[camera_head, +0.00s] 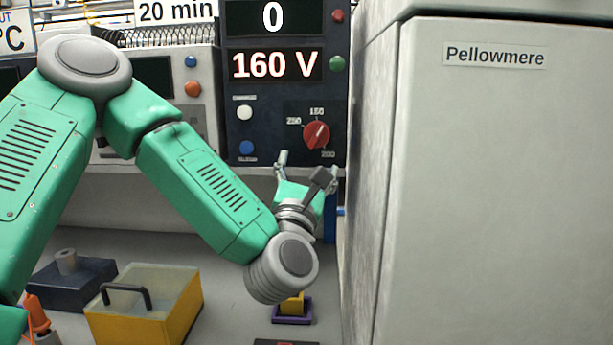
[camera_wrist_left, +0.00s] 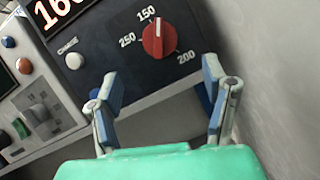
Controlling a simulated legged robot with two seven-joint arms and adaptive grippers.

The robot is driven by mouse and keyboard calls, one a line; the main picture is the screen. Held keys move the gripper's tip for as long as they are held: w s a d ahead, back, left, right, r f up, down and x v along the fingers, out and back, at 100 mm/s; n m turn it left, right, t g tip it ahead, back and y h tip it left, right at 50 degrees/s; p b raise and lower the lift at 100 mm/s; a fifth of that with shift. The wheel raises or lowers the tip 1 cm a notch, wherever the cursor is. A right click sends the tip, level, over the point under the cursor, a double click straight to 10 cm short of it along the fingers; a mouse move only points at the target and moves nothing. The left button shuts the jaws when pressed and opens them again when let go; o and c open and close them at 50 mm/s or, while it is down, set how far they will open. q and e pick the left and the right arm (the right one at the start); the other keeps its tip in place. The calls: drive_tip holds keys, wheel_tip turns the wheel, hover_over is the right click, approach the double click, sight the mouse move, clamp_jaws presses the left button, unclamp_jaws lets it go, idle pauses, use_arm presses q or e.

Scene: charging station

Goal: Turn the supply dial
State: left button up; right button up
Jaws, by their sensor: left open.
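The red supply dial (camera_head: 316,135) sits on a dark panel (camera_head: 267,110), with the marks 150, 200 and 250 around it. In the left wrist view the dial (camera_wrist_left: 159,38) shows ahead of the fingers, with a white line on its face pointing up near the 150 mark. My left gripper (camera_head: 308,165) is just below the dial in the head view, pointing up toward it. In the wrist view its two fingers (camera_wrist_left: 165,95) are apart and empty, and the dial is beyond their tips. My right gripper is in neither view.
The displays above the dial read 0 and 160 V (camera_head: 276,65). White (camera_head: 245,112) and blue (camera_head: 246,148) buttons are left of the dial. A tall pale cabinet (camera_head: 490,190) labelled Pellowmere stands close on the right. A yellow box (camera_head: 150,310) is on the bench at lower left.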

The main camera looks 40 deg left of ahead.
use_arm(q)
drive_tip(key=shift+v, duration=1.25)
drive_tip(key=shift+f, duration=0.1)
